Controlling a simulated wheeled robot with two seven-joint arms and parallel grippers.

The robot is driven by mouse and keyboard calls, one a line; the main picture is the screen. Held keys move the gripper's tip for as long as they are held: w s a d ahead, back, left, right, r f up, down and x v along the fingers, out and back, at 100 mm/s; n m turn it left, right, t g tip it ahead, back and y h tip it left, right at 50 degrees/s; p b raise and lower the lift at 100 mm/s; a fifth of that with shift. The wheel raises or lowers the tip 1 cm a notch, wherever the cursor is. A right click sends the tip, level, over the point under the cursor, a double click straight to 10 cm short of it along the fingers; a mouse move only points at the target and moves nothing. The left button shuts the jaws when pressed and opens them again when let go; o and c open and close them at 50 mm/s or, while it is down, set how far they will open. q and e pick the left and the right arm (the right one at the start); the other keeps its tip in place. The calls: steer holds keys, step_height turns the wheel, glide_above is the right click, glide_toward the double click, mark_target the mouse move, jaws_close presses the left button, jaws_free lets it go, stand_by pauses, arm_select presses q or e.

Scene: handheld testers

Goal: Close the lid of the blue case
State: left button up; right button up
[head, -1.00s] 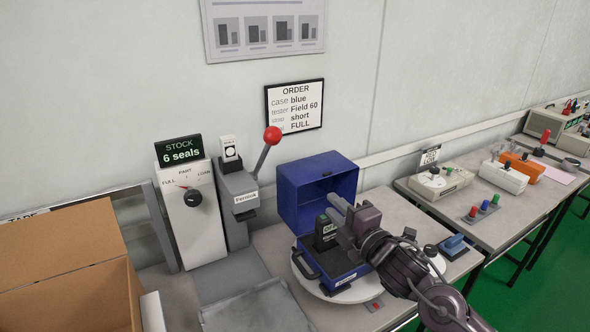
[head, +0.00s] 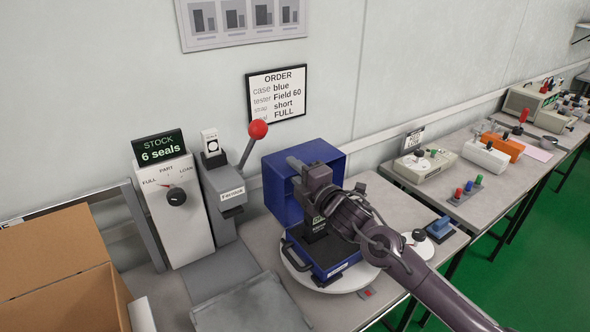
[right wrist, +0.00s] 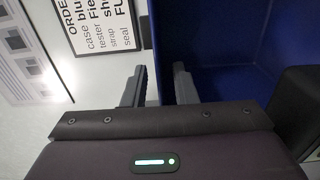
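The blue case stands open on a white round disc (head: 350,284) on the bench. Its base (head: 347,268) faces me, and a dark tester (head: 313,229) is in it. The lid (head: 276,197) stands raised at the back, its hollow side facing forward. My right gripper (head: 297,174) is in front of the lid, near its left part. In the right wrist view the two fingers (right wrist: 160,86) are apart, with the edge of the blue lid (right wrist: 222,45) behind the gap. Nothing is seen held. My arm hides part of the case. My left gripper is out of view.
A grey press with a red-knobbed lever (head: 258,130) stands left of the lid. A white dial box (head: 175,215) and an open cardboard box (head: 50,255) are further left. A blue-handled item (head: 440,228) lies right of the disc. More testers stand on the right bench.

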jaws_close()
stand_by(1.5)
